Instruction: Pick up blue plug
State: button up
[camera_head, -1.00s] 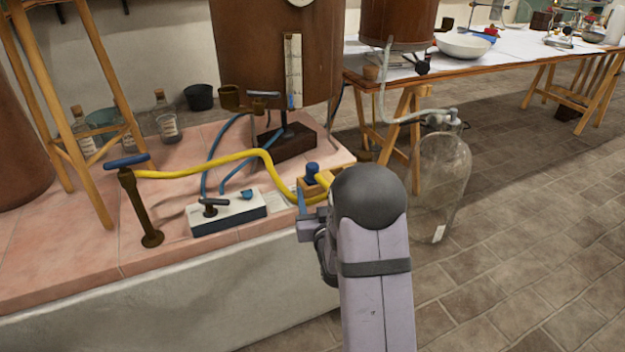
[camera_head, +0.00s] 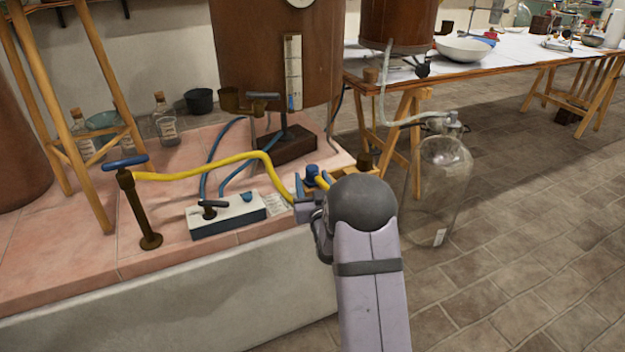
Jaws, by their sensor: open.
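The blue plug (camera_head: 311,170) stands on a small wooden block at the right end of the tiled bench, where the yellow hose ends. My gripper (camera_head: 310,184) is right at the plug, coming from the near side. Its jaws are open, with one blue finger left of the plug and what looks like the other just right of it. I cannot tell whether either finger touches the plug. My arm and wrist hide most of the block and the plug's lower part.
Left of my gripper are a white-and-blue valve box (camera_head: 226,215) with blue hoses, the yellow hose (camera_head: 220,162) and a brass hand pump (camera_head: 138,208). A copper vat (camera_head: 255,50) stands behind. A large glass jar (camera_head: 440,190) stands right, beyond the bench edge.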

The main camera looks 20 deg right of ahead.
aim_at(311, 173)
jog(key=shift+w, duration=0.1)
jog(key=b+x, duration=0.1)
jog(key=x, duration=0.2)
jog(key=shift+w+d+f, duration=0.15)
jog(key=shift+d+f, duration=0.05)
jog(key=shift+d, duration=0.05)
jog(key=shift+x, duration=0.85)
jog(key=shift+r, duration=0.1)
jog(key=c, duration=1)
notch_tip(311, 173, up, 10)
jog(key=shift+p, duration=1.15)
